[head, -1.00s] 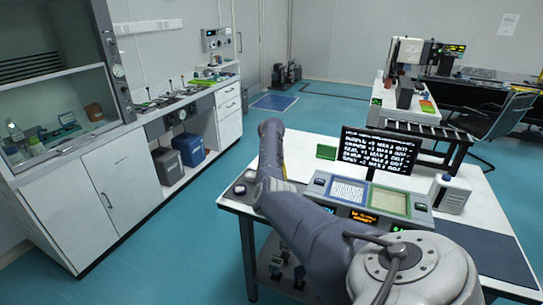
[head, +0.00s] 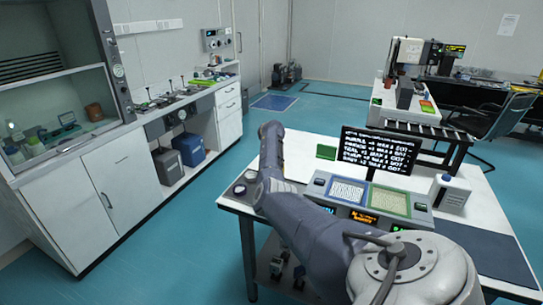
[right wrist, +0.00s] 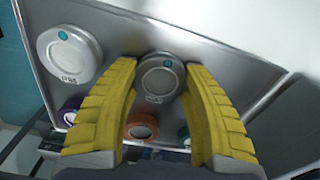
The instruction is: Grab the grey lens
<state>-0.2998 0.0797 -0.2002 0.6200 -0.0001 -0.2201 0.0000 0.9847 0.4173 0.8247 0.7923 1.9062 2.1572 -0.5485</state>
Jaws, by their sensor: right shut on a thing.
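My left gripper is in neither view.
In the right wrist view a larger white-rimmed lens (right wrist: 70,54) lies at left, an orange one (right wrist: 142,127) below, and a purple one (right wrist: 70,115) at lower left. In the head view a monitor (head: 381,150), a console (head: 362,218) and a white bottle (head: 451,194) stand on the table.

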